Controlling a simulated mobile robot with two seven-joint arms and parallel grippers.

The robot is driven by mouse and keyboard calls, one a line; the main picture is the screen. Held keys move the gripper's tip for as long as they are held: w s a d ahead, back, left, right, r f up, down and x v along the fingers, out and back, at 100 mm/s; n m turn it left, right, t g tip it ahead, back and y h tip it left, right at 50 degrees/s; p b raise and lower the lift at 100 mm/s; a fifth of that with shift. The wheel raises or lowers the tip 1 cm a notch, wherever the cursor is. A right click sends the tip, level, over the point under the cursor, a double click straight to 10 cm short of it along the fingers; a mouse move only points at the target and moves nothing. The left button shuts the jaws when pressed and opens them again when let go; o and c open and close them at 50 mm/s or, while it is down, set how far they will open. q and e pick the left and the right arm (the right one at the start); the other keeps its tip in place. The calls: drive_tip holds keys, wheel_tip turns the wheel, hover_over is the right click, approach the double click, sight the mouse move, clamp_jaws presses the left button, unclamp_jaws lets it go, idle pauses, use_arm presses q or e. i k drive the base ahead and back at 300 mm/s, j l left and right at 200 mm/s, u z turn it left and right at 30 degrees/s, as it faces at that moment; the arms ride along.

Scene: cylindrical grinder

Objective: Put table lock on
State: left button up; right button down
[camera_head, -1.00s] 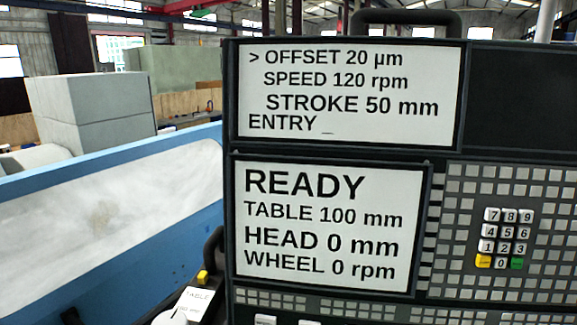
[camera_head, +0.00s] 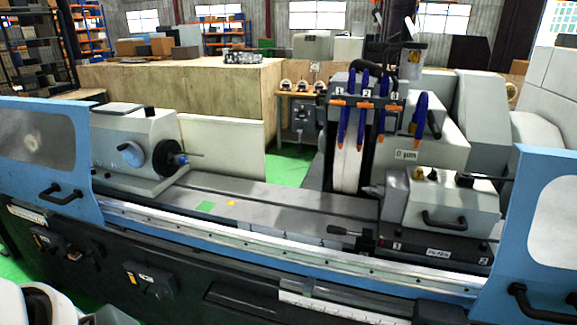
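A cylindrical grinder fills the view, with its long grey table (camera_head: 270,208) running from left to right. I cannot tell which part is the table lock. A lever with a dark knob (camera_head: 345,232) sits at the front edge of the table, left of the right-hand unit. Two dark control blocks, a left one (camera_head: 62,246) and a right one (camera_head: 150,280), are on the dark front of the machine; their labels are too small to read. Neither gripper shows clearly; white and dark rounded parts at the lower left corner are probably mine.
A headstock (camera_head: 130,150) stands on the table's left and a grey unit with a black handle (camera_head: 440,205) on its right. Blue sliding guards, left (camera_head: 40,150) and right (camera_head: 535,260), flank the opening. The middle of the table is mostly clear.

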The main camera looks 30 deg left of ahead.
sight(94, 263)
drive_tip(key=j+u, duration=0.7)
drive_tip(key=j, duration=0.15)
drive_tip(key=i+j+u, duration=0.1)
drive_tip(key=j+u, duration=0.25)
drive_tip(key=i+j+u, duration=0.15)
drive_tip(key=j+u, duration=0.2)
drive_tip(key=i+j+u, duration=0.15)
drive_tip(key=j+u, duration=0.15)
drive_tip(key=j, duration=0.2)
drive_tip(key=i+j+u, duration=0.2)
drive_tip(key=u, duration=0.15)
drive_tip(key=j, duration=0.1)
